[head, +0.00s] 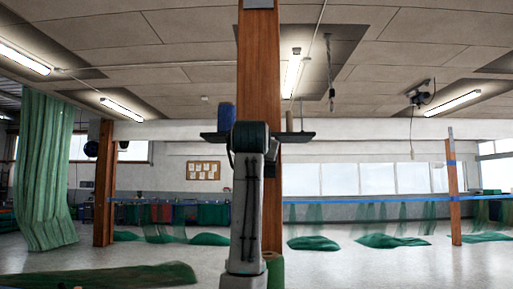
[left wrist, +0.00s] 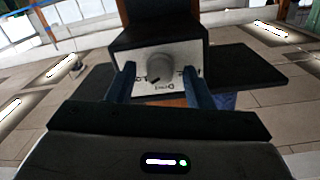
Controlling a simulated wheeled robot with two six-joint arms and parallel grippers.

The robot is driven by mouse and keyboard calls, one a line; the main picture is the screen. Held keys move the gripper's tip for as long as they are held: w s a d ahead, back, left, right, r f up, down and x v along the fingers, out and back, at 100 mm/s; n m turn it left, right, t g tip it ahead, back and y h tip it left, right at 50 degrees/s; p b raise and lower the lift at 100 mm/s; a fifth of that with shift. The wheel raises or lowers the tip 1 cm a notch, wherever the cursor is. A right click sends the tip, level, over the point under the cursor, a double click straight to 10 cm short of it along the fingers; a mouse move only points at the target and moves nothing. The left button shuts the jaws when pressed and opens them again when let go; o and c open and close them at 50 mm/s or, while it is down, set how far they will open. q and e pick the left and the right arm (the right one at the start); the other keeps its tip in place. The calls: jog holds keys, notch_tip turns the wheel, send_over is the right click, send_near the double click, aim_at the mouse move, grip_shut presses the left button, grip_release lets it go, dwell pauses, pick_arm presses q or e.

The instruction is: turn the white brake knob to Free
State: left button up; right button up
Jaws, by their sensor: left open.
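A short dark mark shows on the knob's lower left. The plate's lettering is too small to read surely. My left gripper (left wrist: 159,72) is open, with one blue-grey finger on each side of the knob. Gaps show between fingers and knob; I cannot tell how deep the fingers reach. In the head view my raised arm hides the knob and the gripper. My right gripper is in neither view.
The box is at a wooden post (head: 258,60) with a dark shelf (head: 300,136). A blue spool (head: 227,117) stands on the shelf's left. A green net (head: 45,170) hangs at left. Net heaps (head: 312,243) lie on the floor, with clear floor between.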

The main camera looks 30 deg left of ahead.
pick_arm(q)
jog(key=c, duration=1)
jog(key=n+b, duration=0.3)
jog(key=n, duration=0.9)
jog(key=n+b, duration=0.4)
jog(key=n, duration=0.8)
jog(key=shift+w+d+y, duration=0.1)
jog(key=shift+d+y, duration=0.1)
jog(key=shift+y, duration=0.1)
jog(key=shift+n, duration=0.3)
